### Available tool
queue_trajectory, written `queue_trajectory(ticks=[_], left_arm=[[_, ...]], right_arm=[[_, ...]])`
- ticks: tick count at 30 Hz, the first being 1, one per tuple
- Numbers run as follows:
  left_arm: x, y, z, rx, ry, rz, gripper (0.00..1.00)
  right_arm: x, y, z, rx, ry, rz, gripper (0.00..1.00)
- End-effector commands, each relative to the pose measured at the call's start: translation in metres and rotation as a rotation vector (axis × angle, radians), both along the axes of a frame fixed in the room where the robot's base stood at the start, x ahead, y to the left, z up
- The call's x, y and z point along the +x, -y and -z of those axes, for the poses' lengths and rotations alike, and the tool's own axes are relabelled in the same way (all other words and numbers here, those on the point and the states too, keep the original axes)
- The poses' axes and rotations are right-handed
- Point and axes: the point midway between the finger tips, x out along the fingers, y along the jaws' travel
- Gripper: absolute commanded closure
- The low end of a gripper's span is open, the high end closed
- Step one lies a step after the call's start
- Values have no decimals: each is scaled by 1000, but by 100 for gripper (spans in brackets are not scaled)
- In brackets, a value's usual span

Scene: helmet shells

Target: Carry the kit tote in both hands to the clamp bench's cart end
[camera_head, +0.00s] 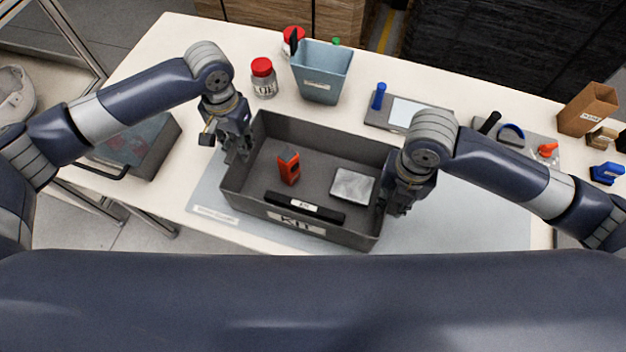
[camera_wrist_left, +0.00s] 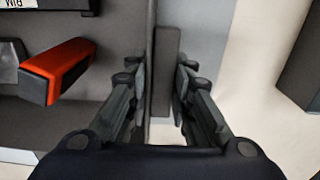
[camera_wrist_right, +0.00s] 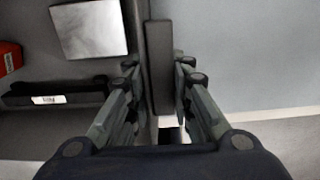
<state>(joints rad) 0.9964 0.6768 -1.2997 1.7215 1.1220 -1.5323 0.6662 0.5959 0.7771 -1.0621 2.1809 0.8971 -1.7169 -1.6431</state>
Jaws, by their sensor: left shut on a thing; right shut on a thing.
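The kit tote (camera_head: 262,203) is a dark grey open box with a KIT label on its near wall. It is over the near part of the white bench (camera_head: 170,60); I cannot tell whether it touches the top. Inside lie a red and black block (camera_head: 288,168), a silver square piece (camera_head: 351,186) and a black labelled bar (camera_head: 304,208). My left gripper (camera_head: 236,150) is shut on the tote's left end wall, its fingers astride the wall in the left wrist view (camera_wrist_left: 163,85). My right gripper (camera_head: 386,205) is shut on the right end wall, likewise in the right wrist view (camera_wrist_right: 158,80).
Behind the tote stand a blue-grey bin (camera_head: 322,72) and a red-lidded jar (camera_head: 264,78). A grey tray with a blue item (camera_head: 379,95) lies at the back. A brown box (camera_head: 587,108) and blue tool (camera_head: 606,171) are far right. A dark case (camera_head: 150,150) is at left.

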Motion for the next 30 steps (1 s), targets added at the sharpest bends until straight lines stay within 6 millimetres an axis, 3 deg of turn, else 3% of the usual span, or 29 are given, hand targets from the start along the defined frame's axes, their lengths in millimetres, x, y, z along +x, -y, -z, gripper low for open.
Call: queue_trajectory(ticks=[11,30], left_arm=[[1,0,-7,1,4,0,100],[1,-1,-51,2,4,0,100]], right_arm=[[1,0,-6,-2,2,0,100],[0,1,-50,-3,0,0,100]])
